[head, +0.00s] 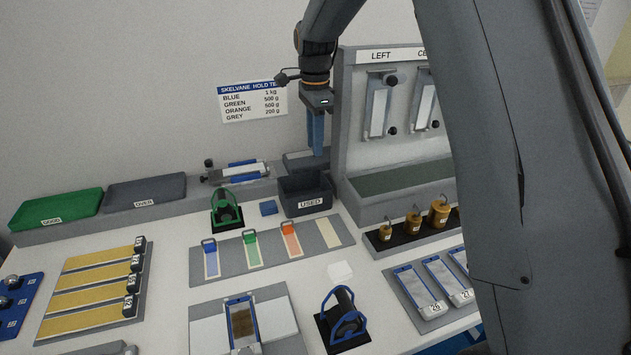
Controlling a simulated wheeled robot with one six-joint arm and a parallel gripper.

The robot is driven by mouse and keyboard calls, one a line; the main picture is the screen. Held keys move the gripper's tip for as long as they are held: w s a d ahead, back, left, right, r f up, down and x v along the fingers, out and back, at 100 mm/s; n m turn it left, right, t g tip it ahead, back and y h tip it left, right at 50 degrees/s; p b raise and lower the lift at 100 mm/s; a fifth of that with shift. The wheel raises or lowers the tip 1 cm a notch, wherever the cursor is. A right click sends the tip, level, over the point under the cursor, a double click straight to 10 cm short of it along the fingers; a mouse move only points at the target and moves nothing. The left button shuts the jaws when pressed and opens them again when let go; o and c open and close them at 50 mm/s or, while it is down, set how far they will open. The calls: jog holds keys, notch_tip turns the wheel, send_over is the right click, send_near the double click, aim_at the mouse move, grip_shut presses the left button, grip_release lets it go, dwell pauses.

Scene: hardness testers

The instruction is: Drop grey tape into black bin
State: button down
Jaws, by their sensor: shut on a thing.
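The black bin (306,203), labelled USED, stands at the back of the white table against the grey ledge. My gripper (316,150) points down above the bin, with its blue fingers close together over the back part of the bin opening. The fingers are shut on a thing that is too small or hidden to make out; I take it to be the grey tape. No separate grey tape shows clearly elsewhere. The inside of the bin is dark and its contents cannot be seen.
A grey panel (398,152) with hanging testers stands right of the bin. A board (233,268) with blue, green and orange clips lies in front. Brass weights (438,212) stand at right.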

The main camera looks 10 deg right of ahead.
jog(key=p, duration=0.3)
send_near(315, 187)
jog(key=s+f, duration=0.4)
jog(key=s, duration=0.1)
jog(key=shift+s+a+f, duration=0.2)
jog(key=shift+a+f, duration=0.1)
jog(key=shift+a, duration=0.05)
jog(key=shift+f, duration=0.1)
jog(key=shift+f, duration=0.6)
jog(key=c, duration=1.4)
grip_release()
jog(key=shift+r, duration=0.1)
